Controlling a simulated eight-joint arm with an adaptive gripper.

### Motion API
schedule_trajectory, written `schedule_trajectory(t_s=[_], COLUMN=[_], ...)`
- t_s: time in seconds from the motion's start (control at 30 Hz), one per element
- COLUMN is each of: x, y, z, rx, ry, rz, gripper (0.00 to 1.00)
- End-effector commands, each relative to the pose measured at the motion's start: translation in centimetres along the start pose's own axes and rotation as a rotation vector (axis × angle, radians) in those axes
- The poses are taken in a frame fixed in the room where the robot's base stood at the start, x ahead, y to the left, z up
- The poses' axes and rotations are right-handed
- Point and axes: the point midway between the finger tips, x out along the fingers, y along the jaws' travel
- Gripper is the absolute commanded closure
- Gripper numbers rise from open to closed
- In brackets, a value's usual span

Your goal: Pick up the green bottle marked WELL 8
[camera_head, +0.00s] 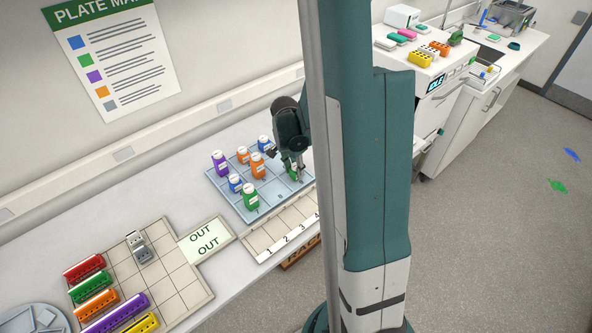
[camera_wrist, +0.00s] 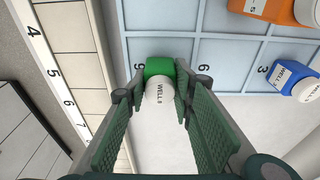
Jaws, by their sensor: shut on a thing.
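The green bottle marked WELL 8 (camera_wrist: 158,90) has a white cap and sits between the fingertips of my gripper (camera_wrist: 163,97) in the wrist view. My gripper is shut on it. In the head view my gripper (camera_head: 291,158) is over the right part of the blue gridded tray (camera_head: 272,206), with the held green bottle (camera_head: 293,172) partly hidden under it. Whether the bottle is clear of the tray, I cannot tell. Another green bottle (camera_head: 251,197) stands in the tray's front part.
Blue, orange and purple bottles (camera_head: 220,163) stand in the tray left of my gripper. A numbered strip rack (camera_head: 262,243) lies along the tray's front edge. An OUT board with coloured racks (camera_head: 185,281) is at the front left.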

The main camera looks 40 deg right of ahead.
Motion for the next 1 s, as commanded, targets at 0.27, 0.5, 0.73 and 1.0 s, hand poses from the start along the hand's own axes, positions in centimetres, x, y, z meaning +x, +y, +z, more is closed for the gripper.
schedule_trajectory(t_s=[0.27,0.5,0.73,1.0], x=[-1.9,-4.6,-7.1,-9.0], y=[0.1,0.1,0.0,0.0], z=[-0.3,-0.7,-1.1,-1.4], rx=[0.0,0.0,0.0,0.0], ry=[0.0,0.0,0.0,0.0], rz=[0.0,0.0,0.0,0.0], gripper=[0.87,0.87,0.87,0.87])
